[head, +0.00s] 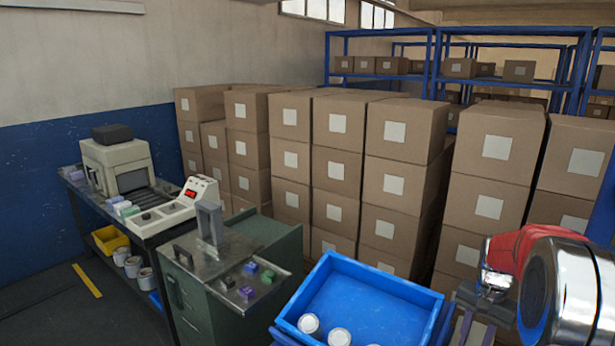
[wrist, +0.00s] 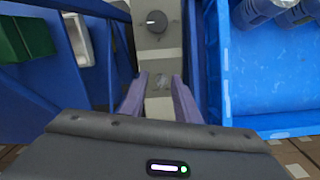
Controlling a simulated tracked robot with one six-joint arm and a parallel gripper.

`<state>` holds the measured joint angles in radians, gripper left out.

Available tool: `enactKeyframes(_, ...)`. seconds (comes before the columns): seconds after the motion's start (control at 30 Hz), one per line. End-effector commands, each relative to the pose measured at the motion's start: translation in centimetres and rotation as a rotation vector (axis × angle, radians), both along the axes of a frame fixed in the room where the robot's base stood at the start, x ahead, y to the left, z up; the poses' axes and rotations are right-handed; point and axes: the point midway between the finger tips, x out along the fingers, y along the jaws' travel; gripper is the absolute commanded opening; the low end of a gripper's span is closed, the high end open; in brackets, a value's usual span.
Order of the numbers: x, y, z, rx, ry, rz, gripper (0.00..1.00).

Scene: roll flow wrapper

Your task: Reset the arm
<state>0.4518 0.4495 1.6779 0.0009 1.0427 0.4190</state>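My gripper (head: 472,326) is at the lower right of the head view, at the end of my red and silver arm, to the right of the blue bin. In the wrist view its two purple-grey fingers (wrist: 160,92) stand apart with nothing between them. Beyond the fingertips is a grey panel (wrist: 168,50) with a black knob (wrist: 155,21). I cannot tell from the wrist view whether the fingers touch the panel.
A blue bin (head: 425,295) holding several white rolls stands left of my gripper; its wall (wrist: 223,60) is close on the right in the wrist view. A green cabinet (head: 280,246) and a bench with machines stand further left. Stacked cartons (head: 405,145) block the back.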

Motion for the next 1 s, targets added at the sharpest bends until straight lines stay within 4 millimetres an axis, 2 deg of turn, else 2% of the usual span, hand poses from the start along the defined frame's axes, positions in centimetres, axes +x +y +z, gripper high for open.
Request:
enactKeyframes(0.6, -7.8, 9.7, 6.4, -0.046, -0.095, 0.373, 0.29)
enactKeyframes(1.0, -13.4, 15.3, 9.4, -0.095, -0.182, 0.57, 0.29)
